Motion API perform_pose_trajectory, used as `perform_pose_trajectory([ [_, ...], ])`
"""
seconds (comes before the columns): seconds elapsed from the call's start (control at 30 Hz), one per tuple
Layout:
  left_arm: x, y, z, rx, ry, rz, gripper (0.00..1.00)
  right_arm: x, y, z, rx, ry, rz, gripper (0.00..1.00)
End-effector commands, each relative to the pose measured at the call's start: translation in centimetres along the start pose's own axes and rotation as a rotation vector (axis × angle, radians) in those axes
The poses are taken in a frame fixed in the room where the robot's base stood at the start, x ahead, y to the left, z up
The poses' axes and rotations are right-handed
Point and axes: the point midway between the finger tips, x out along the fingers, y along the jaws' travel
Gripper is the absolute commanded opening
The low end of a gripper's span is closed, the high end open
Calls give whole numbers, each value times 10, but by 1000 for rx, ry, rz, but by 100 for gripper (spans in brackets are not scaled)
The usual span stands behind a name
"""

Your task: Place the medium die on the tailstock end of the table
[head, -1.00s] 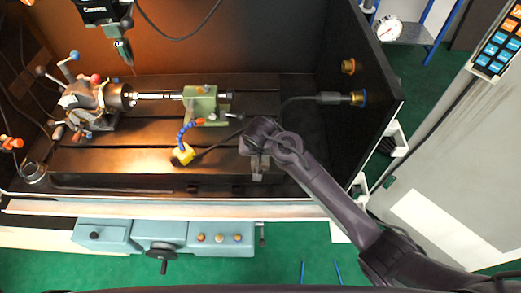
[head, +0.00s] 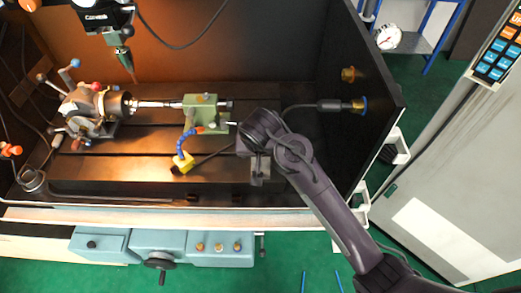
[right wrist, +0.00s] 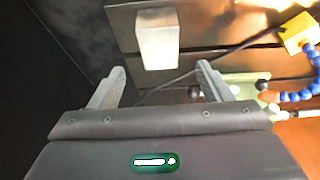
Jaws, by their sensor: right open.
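In the right wrist view a pale, upright-looking block (right wrist: 157,40), which I take for the medium die, is just beyond my right gripper (right wrist: 161,68). The gripper's two fingers are spread wide and nothing is between them; the block appears apart from both. In the head view my right gripper (head: 260,165) is over the right part of the slotted table (head: 120,168), right of the green tailstock (head: 203,113). The small grey shape under the wrist there may be block or fingers; I cannot tell which. My left gripper is not in view.
The indexing chuck (head: 95,108) is at left on the table. A yellow base (head: 182,163) with a blue hose (head: 187,142) stands before the tailstock, and a dark cable runs behind my wrist. A spindle tool (head: 124,62) hangs above. A dark wall (head: 350,120) closes the right side.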

Motion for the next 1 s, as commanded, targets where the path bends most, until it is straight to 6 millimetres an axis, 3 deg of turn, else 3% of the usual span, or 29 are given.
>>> perform_pose_trajectory([
  [0.1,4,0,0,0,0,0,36,-19,-1,0,1,2,-2,72],
  [0.3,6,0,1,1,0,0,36,-35,0,0,-1,0,0,72],
  [0.87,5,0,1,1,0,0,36,-36,1,1,0,-2,-1,72],
  [1.0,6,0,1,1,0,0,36,-31,13,18,-3,-25,-28,72],
])
